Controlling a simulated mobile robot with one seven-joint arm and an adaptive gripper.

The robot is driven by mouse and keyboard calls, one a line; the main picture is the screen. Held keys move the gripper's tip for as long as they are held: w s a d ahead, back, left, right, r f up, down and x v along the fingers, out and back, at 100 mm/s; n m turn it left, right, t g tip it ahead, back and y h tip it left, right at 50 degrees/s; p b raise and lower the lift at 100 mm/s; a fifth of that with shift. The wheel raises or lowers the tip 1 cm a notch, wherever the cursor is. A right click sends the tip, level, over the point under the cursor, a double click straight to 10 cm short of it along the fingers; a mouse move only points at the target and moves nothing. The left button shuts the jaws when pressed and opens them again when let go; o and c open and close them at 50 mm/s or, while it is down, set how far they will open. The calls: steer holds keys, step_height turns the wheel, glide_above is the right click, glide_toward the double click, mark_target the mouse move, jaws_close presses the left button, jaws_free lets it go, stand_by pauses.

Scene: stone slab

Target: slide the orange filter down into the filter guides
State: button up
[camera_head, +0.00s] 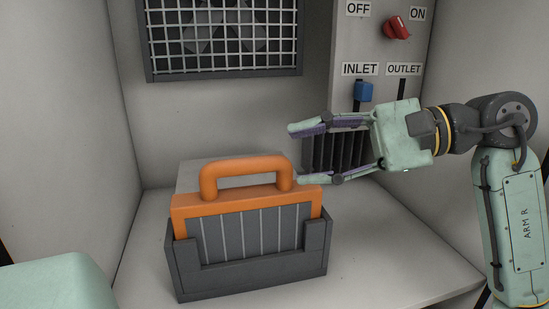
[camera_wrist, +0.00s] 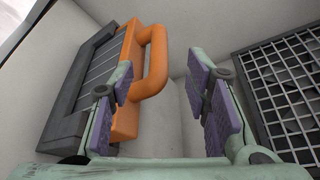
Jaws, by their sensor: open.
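The orange filter (camera_head: 248,205) has a grey pleated face and an orange loop handle (camera_head: 245,165) on top. It stands upright in the dark grey filter guides (camera_head: 250,277), with its orange frame above their side posts. How deep it sits cannot be told. My gripper (camera_head: 295,155) is open and empty, to the right of the handle, its fingers pointing left. In the wrist view the filter (camera_wrist: 130,75) and the guides (camera_wrist: 72,85) appear sideways at the left. My gripper's fingers (camera_wrist: 165,100) are spread apart there, one overlapping the filter's frame in the picture.
A grille with a fan (camera_head: 222,40) is on the back wall. At the right are a red knob (camera_head: 397,28), a blue inlet slider (camera_head: 363,92) and a dark vent (camera_head: 330,152). The slab (camera_head: 390,260) is bare right of the guides. A light box stands behind the filter.

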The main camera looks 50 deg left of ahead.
steer(key=shift+v, duration=1.1)
